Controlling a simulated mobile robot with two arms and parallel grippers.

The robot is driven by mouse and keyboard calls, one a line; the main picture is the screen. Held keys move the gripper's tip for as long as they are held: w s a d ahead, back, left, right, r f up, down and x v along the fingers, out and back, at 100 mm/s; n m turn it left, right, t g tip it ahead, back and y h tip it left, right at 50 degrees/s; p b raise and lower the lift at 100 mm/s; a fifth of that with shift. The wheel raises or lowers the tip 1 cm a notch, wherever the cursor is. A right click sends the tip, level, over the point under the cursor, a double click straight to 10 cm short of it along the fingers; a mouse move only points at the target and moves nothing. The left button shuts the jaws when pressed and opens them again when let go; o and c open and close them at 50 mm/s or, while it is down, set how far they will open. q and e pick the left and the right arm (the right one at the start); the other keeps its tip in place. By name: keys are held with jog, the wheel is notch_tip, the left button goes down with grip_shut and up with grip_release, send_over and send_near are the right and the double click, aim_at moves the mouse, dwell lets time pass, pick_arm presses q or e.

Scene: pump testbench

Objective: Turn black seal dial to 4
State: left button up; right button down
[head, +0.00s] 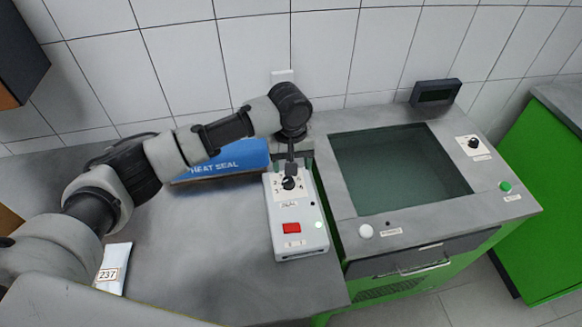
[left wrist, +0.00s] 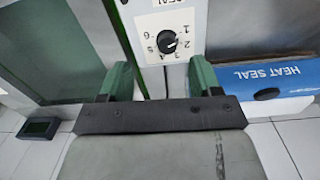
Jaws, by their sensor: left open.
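The black seal dial (head: 289,183) sits on the white control box (head: 313,232), with numbers printed around part of it. It also shows in the left wrist view (left wrist: 167,42), with a small pale mark on its face; I cannot tell surely which number it points at. My left gripper (head: 291,168) points down over the dial end of the box. In the left wrist view its green fingers (left wrist: 162,75) are spread wide and empty, and the dial appears between and beyond them, not touched. My right gripper is in neither view.
The box has a red button (head: 291,228). A blue heat seal box (head: 220,162) lies behind, close to my arm. To the right is the bench with a dark glass lid (head: 400,168), another black dial (head: 473,143), a white button (head: 365,231) and a green button (head: 506,187).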

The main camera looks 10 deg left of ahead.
aim_at(288, 180)
pick_arm(q)
jog(key=shift+n, duration=0.5)
jog(key=f, duration=0.2)
jog(key=w+f+p, duration=0.1)
jog(key=f, duration=0.2)
jog(key=a+f, duration=0.1)
jog(key=f, duration=0.2)
jog(key=shift+w+a+p, duration=0.1)
jog(key=shift+w+p, duration=0.25)
jog(key=shift+f, duration=0.6)
jog(key=c, duration=0.9)
